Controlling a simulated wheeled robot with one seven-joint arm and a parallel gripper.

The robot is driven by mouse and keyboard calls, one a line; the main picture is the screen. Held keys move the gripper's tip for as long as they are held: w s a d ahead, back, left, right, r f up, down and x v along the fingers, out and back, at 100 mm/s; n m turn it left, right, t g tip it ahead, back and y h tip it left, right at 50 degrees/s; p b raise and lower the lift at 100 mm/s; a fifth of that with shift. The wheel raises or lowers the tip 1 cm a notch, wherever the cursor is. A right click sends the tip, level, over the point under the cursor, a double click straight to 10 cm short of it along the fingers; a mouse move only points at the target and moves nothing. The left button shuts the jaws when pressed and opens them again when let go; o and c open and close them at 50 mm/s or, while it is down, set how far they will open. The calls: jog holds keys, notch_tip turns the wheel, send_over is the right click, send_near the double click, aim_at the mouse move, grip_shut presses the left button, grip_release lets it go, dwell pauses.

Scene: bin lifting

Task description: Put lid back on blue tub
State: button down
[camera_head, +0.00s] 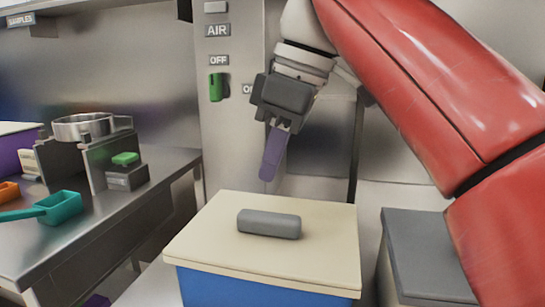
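A blue tub (250,287) stands at the bottom middle, cut off by the frame's lower edge. A cream lid (200,248) with a grey bar handle (269,224) lies over its top and looks level. My gripper (266,178) is above and behind the lid, pointing down, apart from the handle. One purple finger-like piece extends from its dark body. A second finger cannot be told apart, so the opening does not show.
A metal bench (90,235) at left bears a teal scoop (58,207), an orange scoop (8,192) and a steel pan (83,127). A grey-topped box (425,250) stands right of the tub. A panel with a green switch (217,87) is behind.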

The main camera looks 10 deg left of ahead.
aim_at(265, 214)
jog(key=shift+f, duration=0.15)
jog(key=shift+f+b, duration=2.25)
jog(key=shift+f, duration=0.15)
jog(key=shift+s, duration=0.1)
